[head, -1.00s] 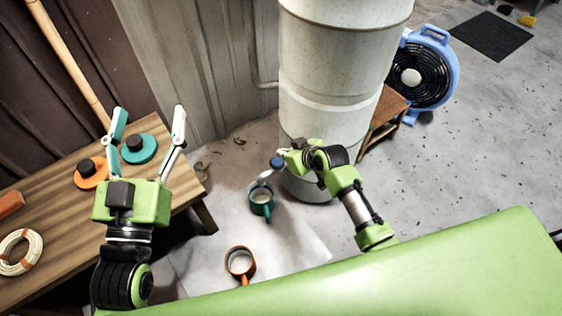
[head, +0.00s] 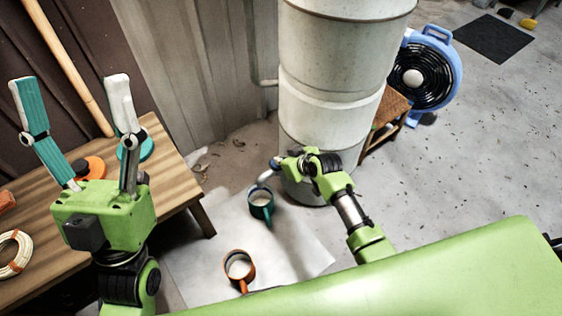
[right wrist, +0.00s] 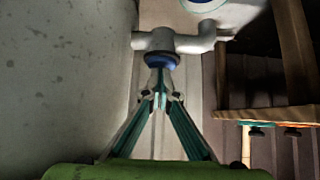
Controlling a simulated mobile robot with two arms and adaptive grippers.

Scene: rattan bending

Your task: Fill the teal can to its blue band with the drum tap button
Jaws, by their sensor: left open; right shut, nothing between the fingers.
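The teal can (head: 261,205) stands upright on the pale floor sheet below the drum tap (head: 265,176). Its inside looks pale; I cannot make out its blue band or its level. The white drum (head: 335,115) stands behind. My right gripper (head: 282,162) is shut and empty at the tap. In the right wrist view its fingertips (right wrist: 160,92) meet just below the blue button (right wrist: 162,61) on the grey tap body (right wrist: 172,41); I cannot tell whether they touch or press it. My left gripper (head: 65,80) is open and empty above the bench.
An orange can (head: 239,265) stands on the sheet (head: 205,245) nearer me. The wooden bench (head: 178,170) at left holds orange and teal lids and a rattan coil (head: 14,256). A blue fan (head: 430,72) and small stool (head: 388,112) stand right of the drum.

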